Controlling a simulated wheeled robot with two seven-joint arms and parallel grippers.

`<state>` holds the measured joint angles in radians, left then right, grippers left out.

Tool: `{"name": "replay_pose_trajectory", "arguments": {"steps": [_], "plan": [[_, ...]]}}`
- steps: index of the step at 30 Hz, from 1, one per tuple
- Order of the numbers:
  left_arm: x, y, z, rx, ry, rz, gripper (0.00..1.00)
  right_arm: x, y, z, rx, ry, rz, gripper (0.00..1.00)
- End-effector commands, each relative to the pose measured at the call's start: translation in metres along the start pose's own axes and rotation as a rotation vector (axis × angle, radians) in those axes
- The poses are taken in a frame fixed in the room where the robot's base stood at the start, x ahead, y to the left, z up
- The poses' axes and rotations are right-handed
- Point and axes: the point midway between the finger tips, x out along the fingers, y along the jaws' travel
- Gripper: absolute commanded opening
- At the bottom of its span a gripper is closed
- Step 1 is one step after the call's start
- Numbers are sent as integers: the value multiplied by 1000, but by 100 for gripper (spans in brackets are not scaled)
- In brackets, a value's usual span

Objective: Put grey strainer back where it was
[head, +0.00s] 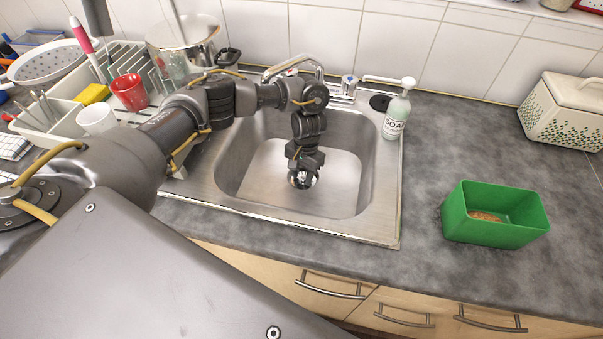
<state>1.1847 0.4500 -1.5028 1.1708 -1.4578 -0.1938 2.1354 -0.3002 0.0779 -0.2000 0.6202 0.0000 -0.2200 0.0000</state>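My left arm reaches over the steel sink (248,170), and my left gripper (303,170) points down into the basin. A small round, shiny metal piece (303,180) shows right at its fingertips, near the middle of the basin floor. It may be the grey strainer or the drain fitting; I cannot tell which. The fingers are too small and dark to show whether they are open or shut on it. A dark round disc (380,102) lies on the sink's back right corner, partly behind the soap bottle. My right gripper is not in view.
A soap bottle (397,112) stands at the sink's right rim, near the tap (300,64). A green box (495,232) and a cream bread bin (565,110) stand on the right counter. A crowded dish rack with a red cup (129,93) is left.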

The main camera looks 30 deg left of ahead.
Motion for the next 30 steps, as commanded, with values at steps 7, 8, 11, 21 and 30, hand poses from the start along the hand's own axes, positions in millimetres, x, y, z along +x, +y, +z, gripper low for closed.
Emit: {"name": "replay_pose_trajectory", "arguments": {"steps": [7, 8, 11, 21, 30], "plan": [[-25, 0, -1, 3, 4, -1, 35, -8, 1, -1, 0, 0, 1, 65], [-32, 0, -1, 2, 5, -1, 35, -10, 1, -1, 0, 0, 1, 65], [-53, 0, -1, 2, 5, -2, 35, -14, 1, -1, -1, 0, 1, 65], [-111, 0, 0, 1, 3, -1, 35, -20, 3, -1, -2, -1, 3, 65], [-123, 0, 0, -1, 0, 0, 35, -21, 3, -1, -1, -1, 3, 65]]}}
